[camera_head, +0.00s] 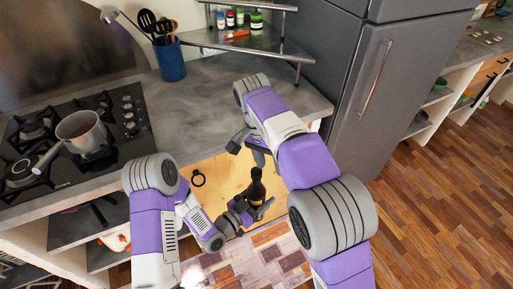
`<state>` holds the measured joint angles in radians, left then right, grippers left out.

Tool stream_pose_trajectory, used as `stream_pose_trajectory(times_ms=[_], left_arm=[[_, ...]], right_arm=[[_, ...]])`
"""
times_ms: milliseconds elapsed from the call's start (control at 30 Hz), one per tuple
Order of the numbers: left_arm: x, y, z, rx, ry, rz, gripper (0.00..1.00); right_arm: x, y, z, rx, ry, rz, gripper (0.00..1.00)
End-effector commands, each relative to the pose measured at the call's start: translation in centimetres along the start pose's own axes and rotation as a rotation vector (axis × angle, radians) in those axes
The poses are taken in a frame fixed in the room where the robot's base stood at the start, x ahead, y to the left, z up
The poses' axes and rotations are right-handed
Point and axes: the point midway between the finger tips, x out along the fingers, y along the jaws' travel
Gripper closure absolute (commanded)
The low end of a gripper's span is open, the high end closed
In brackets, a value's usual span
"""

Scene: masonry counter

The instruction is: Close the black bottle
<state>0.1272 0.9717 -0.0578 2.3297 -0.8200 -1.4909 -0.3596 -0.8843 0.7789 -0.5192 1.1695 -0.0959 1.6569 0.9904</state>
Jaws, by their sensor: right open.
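The black bottle (257,187) stands about upright in front of the light wooden cabinet front, with its narrow neck pointing up. My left gripper (250,210) comes in from the left and has its fingers around the lower part of the bottle, seeming to hold it. My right gripper (246,149) is above the bottle's neck, pointing down, with its fingers apart. I cannot make out a separate cap; the bottle's mouth is small and close to a right finger.
The grey countertop (215,105) is behind my arms. On it are a gas hob (75,140) with a pot (82,131), a blue utensil holder (169,60) and a corner shelf (245,40) with jars. A grey fridge (365,85) stands right. A patterned rug (255,262) covers the floor below.

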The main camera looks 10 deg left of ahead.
Motion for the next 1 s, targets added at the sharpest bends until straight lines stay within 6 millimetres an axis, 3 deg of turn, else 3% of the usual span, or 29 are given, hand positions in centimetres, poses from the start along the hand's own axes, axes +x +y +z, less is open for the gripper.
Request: stream_pose_trajectory(times_ms=[1000], left_arm=[[0.1, 0.0, -0.1, 0.001, 0.004, 0.001, 1.0]], right_arm=[[-3.1, -1.7, 1.0, -2.201, 0.197, -0.08, 0.42]])
